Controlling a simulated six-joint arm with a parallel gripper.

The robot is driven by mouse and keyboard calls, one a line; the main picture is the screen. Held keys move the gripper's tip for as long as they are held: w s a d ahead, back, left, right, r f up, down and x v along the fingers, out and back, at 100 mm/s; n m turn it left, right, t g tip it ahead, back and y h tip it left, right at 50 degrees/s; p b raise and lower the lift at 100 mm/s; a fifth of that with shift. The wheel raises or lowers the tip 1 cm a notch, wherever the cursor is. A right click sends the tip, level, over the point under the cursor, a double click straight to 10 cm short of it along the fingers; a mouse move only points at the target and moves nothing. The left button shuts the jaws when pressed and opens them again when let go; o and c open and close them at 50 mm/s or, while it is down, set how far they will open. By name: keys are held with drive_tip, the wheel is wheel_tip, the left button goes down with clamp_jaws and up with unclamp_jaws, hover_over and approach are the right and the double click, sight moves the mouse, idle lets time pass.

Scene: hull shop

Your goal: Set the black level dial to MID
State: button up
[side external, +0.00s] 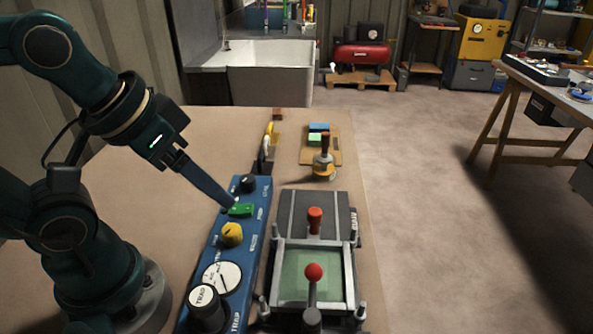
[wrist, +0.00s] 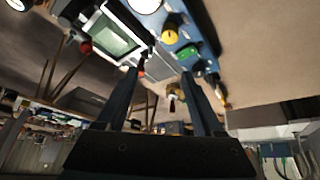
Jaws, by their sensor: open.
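The blue control panel (side external: 208,247) runs along the bench beside my arm. A small black dial (side external: 247,184) sits at its far end; its pointer setting is too small to read. A larger black knob (side external: 205,304) with a white marked cap is at the near end. I cannot tell from the lettering which one is the level dial. My gripper (side external: 231,204) is open and empty, its tips by the green switch (side external: 240,210), short of the small dial. In the wrist view the gripper (wrist: 163,73) shows its two fingers apart, the panel (wrist: 205,38) beyond them.
A yellow knob (side external: 232,234) and a white round gauge (side external: 222,276) are on the panel. To its right stands a framed fixture (side external: 285,258) with a red-ball lever (side external: 314,272). Bare bench lies left of the panel.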

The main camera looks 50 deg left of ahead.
drive_tip(key=w+a+r+n+g, duration=0.1)
drive_tip(key=w+a+r+n, duration=0.1)
drive_tip(key=w, duration=0.2)
drive_tip(key=n+g, duration=0.5)
drive_tip(key=n, duration=0.1)
hover_over(248, 177)
wheel_tip(248, 177, down, 8)
drive_tip(key=shift+d+r, duration=0.1)
drive_tip(key=shift+d, duration=0.05)
drive_tip(key=shift+f, duration=2.65)
clamp_jaws()
